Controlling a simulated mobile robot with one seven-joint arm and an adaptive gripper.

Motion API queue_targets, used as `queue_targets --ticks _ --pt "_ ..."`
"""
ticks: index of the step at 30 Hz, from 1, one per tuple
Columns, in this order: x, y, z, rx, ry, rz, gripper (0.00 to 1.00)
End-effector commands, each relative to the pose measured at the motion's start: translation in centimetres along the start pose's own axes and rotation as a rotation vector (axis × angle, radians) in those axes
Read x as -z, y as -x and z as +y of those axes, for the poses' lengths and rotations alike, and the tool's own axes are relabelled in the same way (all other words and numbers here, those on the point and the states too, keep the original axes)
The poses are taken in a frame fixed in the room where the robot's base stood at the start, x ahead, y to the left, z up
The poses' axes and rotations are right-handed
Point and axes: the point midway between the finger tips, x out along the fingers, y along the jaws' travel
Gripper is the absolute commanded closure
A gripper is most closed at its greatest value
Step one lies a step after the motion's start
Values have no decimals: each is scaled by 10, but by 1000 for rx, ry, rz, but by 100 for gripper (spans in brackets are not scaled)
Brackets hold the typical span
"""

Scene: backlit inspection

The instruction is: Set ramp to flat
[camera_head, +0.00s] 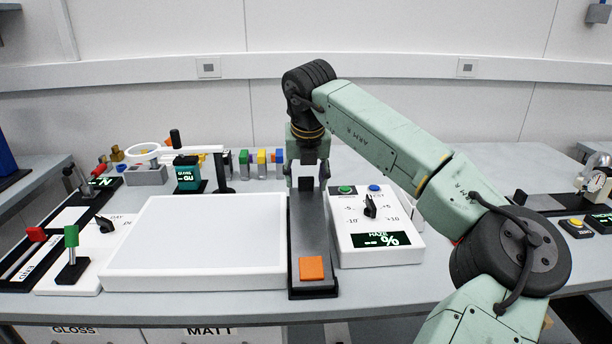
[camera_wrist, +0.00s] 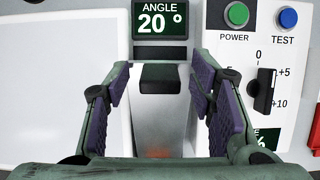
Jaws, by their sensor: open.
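The ramp (camera_head: 310,225) is a long dark grey strip between a white panel and a control box, with an orange square (camera_head: 312,268) at its near end. In the wrist view its surface (camera_wrist: 163,122) looks shiny grey, and a dark block (camera_wrist: 161,78) sits on its far part. An angle display (camera_wrist: 160,18) beyond it reads 20°. My gripper (camera_head: 307,182) points down over the ramp's far part. In the wrist view my gripper (camera_wrist: 162,88) is open, one finger on each side of the dark block, with gaps. I cannot tell its height above the block.
The control box (camera_head: 346,225) with a green button (camera_head: 347,190), a blue button (camera_head: 375,188) and a black knob (camera_head: 370,206) is close on the right. A white panel (camera_head: 200,245) lies close on the left. Coloured blocks (camera_head: 262,160) stand behind.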

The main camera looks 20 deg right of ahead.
Motion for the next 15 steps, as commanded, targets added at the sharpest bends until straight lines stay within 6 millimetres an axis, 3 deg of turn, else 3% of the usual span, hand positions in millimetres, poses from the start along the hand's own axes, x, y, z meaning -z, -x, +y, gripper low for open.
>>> queue_targets --ticks 2,15 --pt "0 0 0 0 0 0 50" --pt "0 0 0 0 0 0 79"
